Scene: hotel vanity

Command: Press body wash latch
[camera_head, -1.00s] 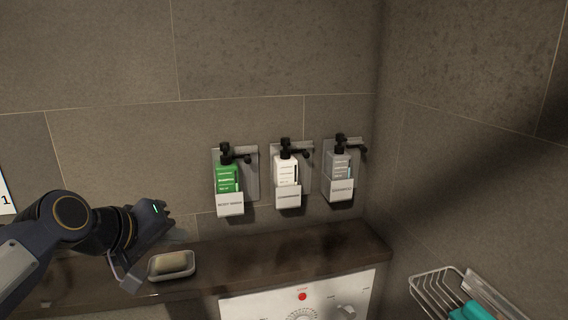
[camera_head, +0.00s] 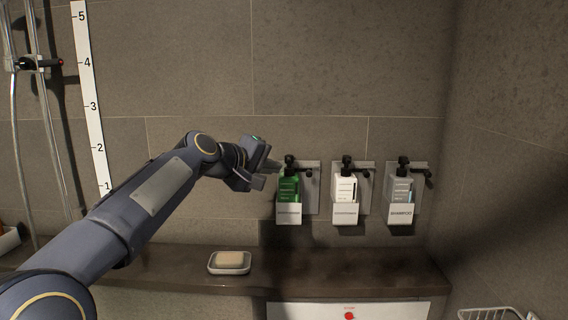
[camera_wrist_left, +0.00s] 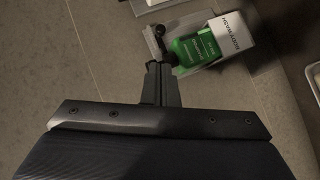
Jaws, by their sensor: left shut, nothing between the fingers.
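The green body wash bottle (camera_head: 289,187) with a black pump top (camera_head: 290,161) stands upright in a white-fronted holder (camera_head: 289,214) on the wall, leftmost of three. My right gripper is not in view.
A white bottle (camera_head: 344,188) and a grey shampoo bottle (camera_head: 401,188) hang to the right in similar holders. Below is a dark counter (camera_head: 340,268) with a soap dish (camera_head: 214,265). A wire basket (camera_head: 490,313) is at bottom right. The wall above the dispensers is clear.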

